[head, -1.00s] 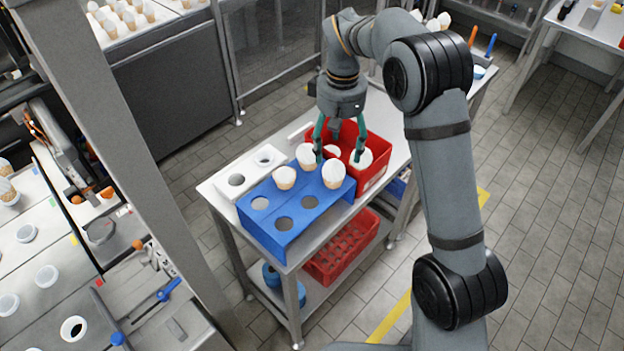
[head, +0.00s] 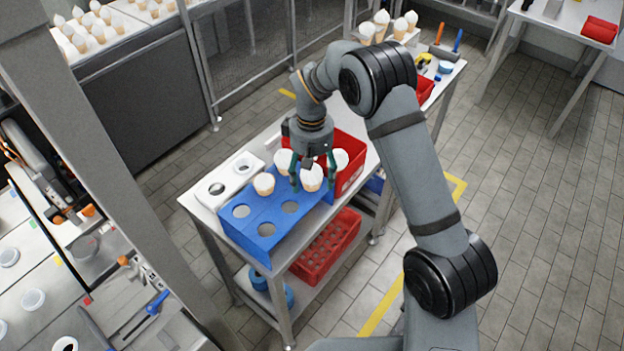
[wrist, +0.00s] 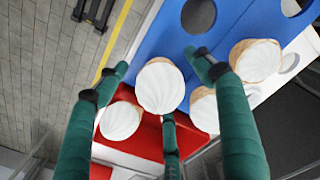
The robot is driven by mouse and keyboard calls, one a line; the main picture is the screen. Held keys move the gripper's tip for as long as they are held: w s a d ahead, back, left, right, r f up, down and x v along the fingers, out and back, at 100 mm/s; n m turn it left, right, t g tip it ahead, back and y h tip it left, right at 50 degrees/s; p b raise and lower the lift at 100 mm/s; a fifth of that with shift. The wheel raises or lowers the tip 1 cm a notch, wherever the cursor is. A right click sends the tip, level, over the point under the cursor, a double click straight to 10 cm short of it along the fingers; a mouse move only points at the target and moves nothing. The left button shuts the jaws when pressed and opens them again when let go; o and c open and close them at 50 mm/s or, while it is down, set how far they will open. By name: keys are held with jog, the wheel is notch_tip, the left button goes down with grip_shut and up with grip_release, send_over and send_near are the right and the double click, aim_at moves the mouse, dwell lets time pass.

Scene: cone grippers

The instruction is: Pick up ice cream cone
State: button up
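Several white-topped ice cream cones stand at the blue holder (head: 252,233) and the red bin beside it. One cone (head: 311,178) stands upright at the holder's right end. My gripper (head: 312,179) has green fingers spread around this cone. In the wrist view the same cone (wrist: 160,88) lies between the open fingers, with gaps visible on both sides. Another cone (head: 264,184) stands to the left, one (head: 283,158) behind, and one (head: 340,158) at the red bin (head: 350,180). The lower parts of the cones are partly hidden.
A white holder (head: 205,204) with round holes lies left of the blue one on the table. Several more cones (head: 381,24) stand at the table's far end near tools. A red crate (head: 325,250) is on the lower shelf. Several blue holder holes are empty.

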jog(key=shift+c, duration=1.1)
jog(key=c, duration=0.6)
jog(key=shift+w+r, duration=0.1)
